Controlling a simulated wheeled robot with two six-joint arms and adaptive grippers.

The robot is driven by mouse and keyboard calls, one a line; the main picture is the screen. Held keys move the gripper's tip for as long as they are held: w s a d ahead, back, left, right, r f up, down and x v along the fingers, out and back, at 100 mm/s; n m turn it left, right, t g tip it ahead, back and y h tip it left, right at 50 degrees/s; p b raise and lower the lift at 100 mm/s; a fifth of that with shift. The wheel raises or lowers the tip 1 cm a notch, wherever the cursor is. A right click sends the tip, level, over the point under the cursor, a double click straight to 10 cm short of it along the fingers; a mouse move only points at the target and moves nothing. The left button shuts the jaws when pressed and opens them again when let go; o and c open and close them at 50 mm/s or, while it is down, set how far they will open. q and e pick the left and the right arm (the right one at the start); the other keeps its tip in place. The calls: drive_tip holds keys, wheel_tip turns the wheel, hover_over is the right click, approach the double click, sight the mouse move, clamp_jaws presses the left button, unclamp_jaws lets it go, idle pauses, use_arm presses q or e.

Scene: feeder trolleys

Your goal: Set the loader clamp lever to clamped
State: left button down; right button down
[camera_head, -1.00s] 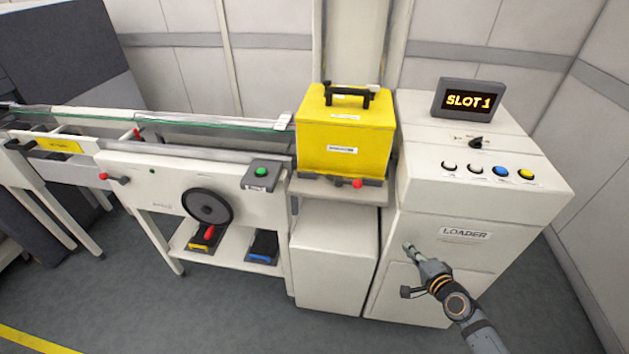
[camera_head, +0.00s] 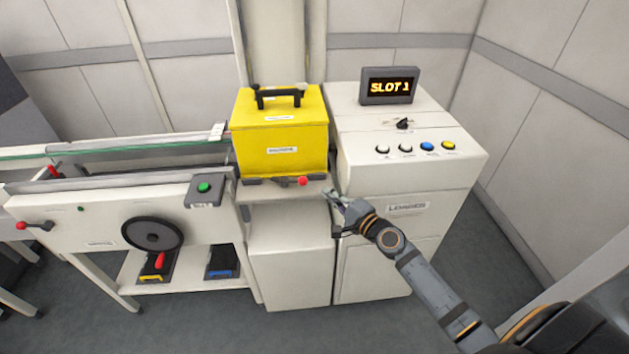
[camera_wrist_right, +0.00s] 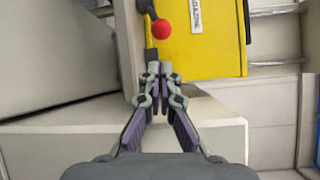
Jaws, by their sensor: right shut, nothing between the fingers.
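The loader clamp lever, a dark bar with a red ball knob (camera_head: 302,181), sits at the front edge of the loader shelf, below the yellow box (camera_head: 280,150). In the right wrist view the red knob (camera_wrist_right: 161,29) is just ahead of the fingertips, slightly right of centre. My right gripper (camera_head: 331,194) is shut and empty, to the right of the knob and a little apart from it. The right wrist view shows its fingers (camera_wrist_right: 160,72) closed together. My left gripper is not in view.
The white loader cabinet (camera_head: 400,165) stands right of the shelf, with a SLOT 1 display (camera_head: 388,86), a dark rotary switch (camera_head: 403,124) and several buttons. A trolley with a black handwheel (camera_head: 153,234) and another red-knobbed lever (camera_head: 22,226) stands at left. Grey floor is open in front.

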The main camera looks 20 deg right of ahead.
sight(315, 190)
drive_tip(key=x, duration=0.7)
drive_tip(key=shift+w+a+f, duration=0.1)
drive_tip(key=shift+w+f, duration=0.05)
